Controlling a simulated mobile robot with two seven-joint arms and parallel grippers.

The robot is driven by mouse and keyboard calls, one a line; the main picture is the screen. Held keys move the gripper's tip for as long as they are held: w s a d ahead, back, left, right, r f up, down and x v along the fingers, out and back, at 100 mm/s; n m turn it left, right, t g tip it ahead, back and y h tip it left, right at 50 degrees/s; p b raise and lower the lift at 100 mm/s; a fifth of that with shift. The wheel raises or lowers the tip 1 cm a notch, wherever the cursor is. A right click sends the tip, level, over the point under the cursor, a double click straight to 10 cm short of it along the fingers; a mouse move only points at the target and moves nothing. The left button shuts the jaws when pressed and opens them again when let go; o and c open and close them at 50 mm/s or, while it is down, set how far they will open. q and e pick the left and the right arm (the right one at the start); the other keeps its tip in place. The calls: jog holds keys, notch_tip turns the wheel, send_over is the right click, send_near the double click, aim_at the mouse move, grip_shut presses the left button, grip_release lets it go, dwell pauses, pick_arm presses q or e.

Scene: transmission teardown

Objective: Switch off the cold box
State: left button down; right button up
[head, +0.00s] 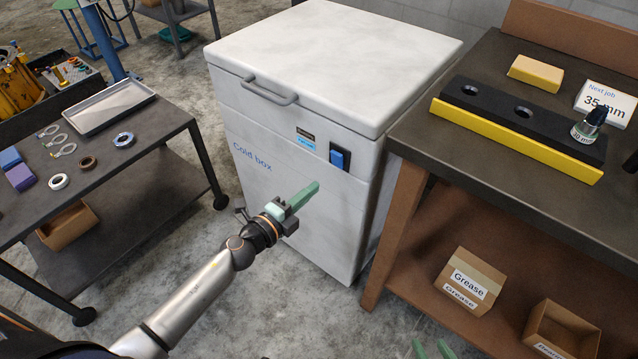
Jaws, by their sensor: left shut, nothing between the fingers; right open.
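The cold box (250,185) is a white chest with a closed lid and a grey handle, standing between a cart and a workbench. A blue rocker switch (340,157) in a dark frame sits on the upper right of its front face. A small label or display with a light-blue strip (306,139) is left of the switch. My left gripper (314,188) is shut and empty in front of the box, below and left of the switch, apart from it in the picture. My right gripper (432,350) shows only its open green fingertips at the bottom edge.
A dark cart (110,165) with a metal tray (100,106) and several rings stands left. The workbench (445,165) at right holds a black-and-yellow fixture (515,140); its lower shelf holds a Grease box (470,280). Floor before the cold box is clear.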

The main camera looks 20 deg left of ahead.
pick_arm(q)
jog(key=s+a+f+b, duration=0.1)
jog(key=s+a, duration=0.1)
jog(key=s, duration=0.4)
jog(key=shift+s+a+f, duration=0.15)
jog(key=shift+s+a, duration=0.05)
jog(key=shift+a, duration=0.05)
pick_arm(e)
jog(key=shift+w+d+r+t, duration=0.15)
jog(key=shift+w+t, duration=0.25)
jog(key=shift+w, duration=0.25)
